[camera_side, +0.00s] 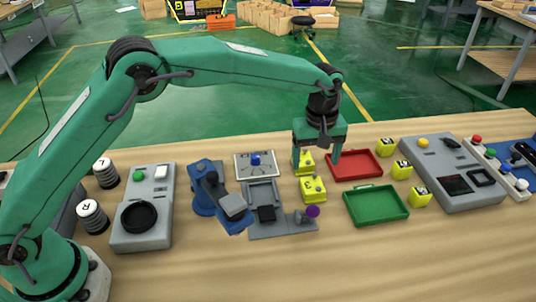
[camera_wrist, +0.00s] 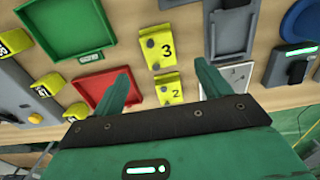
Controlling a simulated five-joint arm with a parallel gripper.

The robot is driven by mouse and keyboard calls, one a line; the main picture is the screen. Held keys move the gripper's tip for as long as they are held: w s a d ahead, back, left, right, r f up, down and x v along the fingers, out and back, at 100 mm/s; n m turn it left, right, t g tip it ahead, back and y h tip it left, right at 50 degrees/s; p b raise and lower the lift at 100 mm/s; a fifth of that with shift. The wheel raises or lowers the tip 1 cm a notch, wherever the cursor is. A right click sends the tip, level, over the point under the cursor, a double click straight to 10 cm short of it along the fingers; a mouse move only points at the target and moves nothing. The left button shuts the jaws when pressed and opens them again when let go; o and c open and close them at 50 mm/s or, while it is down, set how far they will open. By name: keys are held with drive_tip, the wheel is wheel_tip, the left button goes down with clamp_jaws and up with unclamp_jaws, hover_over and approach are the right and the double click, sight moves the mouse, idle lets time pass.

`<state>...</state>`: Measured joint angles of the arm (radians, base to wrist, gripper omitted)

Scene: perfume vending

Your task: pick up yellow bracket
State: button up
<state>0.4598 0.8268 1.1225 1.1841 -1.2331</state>
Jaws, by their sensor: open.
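Several yellow brackets are on the table. One marked 3 (camera_wrist: 160,47) and one marked 2 (camera_wrist: 169,89) stand in a row in the wrist view, between my fingers' lines. In the side view, one bracket (camera_side: 314,190) stands between the grey fixture and the trays, and another (camera_side: 305,163) is partly hidden behind my gripper's finger. Further yellow brackets (camera_side: 373,172) stand right of the trays. My gripper (camera_side: 317,165) points down, open and empty, above the two-bracket row. In the wrist view its green fingertips (camera_wrist: 163,72) are spread either side of that row.
A red tray (camera_side: 355,166) and a green tray (camera_side: 375,206) lie right of my gripper. A grey fixture (camera_side: 265,222) and a blue device (camera_side: 204,190) are left. A grey control panel (camera_side: 465,185) stands further right. The table's front is clear.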

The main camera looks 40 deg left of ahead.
sight(313, 185)
drive_tip(key=shift+d+f, duration=0.35)
drive_tip(key=shift+f, duration=0.05)
drive_tip(key=shift+f, duration=0.1)
drive_tip(key=shift+f, duration=1.25)
drive_tip(key=shift+f, duration=0.1)
drive_tip(key=shift+w+a+f, duration=0.1)
drive_tip(key=shift+f, duration=1.15)
drive_tip(key=shift+a+f, duration=0.1)
drive_tip(key=shift+f, duration=1.1)
drive_tip(key=shift+c, duration=0.5)
drive_tip(key=c, duration=1.1)
drive_tip(key=shift+c, duration=0.3)
